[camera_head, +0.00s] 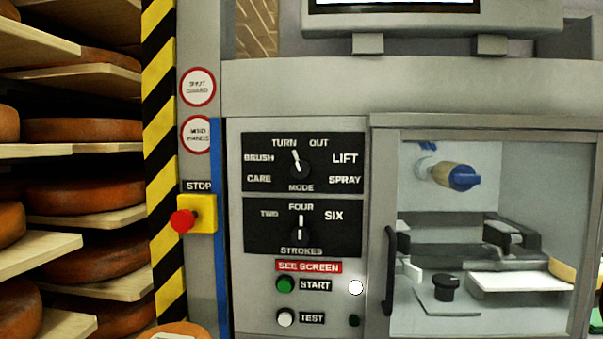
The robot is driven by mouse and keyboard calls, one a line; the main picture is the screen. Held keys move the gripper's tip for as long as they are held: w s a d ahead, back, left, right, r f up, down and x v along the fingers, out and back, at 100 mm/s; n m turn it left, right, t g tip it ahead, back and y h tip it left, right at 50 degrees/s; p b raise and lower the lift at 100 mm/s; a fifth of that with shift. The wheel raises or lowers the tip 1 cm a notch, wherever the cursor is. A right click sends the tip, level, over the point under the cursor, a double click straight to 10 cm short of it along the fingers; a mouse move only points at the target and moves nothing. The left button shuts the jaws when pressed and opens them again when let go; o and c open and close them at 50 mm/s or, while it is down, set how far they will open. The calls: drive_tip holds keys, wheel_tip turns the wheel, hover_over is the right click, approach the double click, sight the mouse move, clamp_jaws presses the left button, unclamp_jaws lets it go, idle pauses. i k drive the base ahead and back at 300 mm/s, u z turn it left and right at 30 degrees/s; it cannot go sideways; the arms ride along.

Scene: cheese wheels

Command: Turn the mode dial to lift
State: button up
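The mode dial (300,164) is a black knob with a white pointer line, in the upper black plate (262,169) of the grey control panel. Its labels run CARE, BRUSH, TURN, OUT, LIFT and SPRAY. The pointer leans up and slightly left, toward TURN. The LIFT label (344,158) is at the dial's right, in larger letters. My gripper is not in view, and nothing touches the dial.
Below is the strokes dial (300,229), pointing up at FOUR. A red stop button (184,221) sticks out at left. A clear guard door with a dark handle (389,270) stands at right. Shelves of cheese wheels (82,131) fill the left. The space before the panel looks clear.

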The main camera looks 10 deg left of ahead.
sight(300, 170)
drive_tip(key=z, duration=0.75)
drive_tip(key=k, duration=1.5)
drive_tip(key=u, duration=1.3)
drive_tip(key=i, duration=1)
